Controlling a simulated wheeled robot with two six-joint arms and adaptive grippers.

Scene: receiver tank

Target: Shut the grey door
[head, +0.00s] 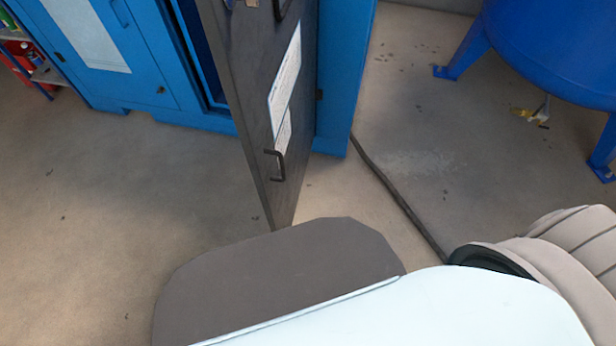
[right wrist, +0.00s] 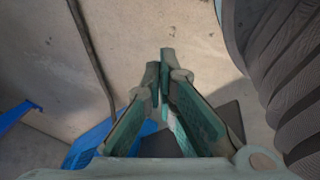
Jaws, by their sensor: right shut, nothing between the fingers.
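The grey door (head: 250,115) stands swung open from the blue cabinet (head: 343,75) in the head view, its hinged side at the cabinet's right end. It has a black handle (head: 279,165) low on its face and white sheets (head: 285,80) above that. A dark gap into the cabinet shows left of the door. My left gripper is in neither view.
A dark hose or cable (head: 400,200) runs along the floor right of the door. A blue tank (head: 560,45) on legs stands at the back right, with a yellow valve (head: 530,114) under it. A shelf (head: 35,65) is at the far left. The floor left of the door is clear.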

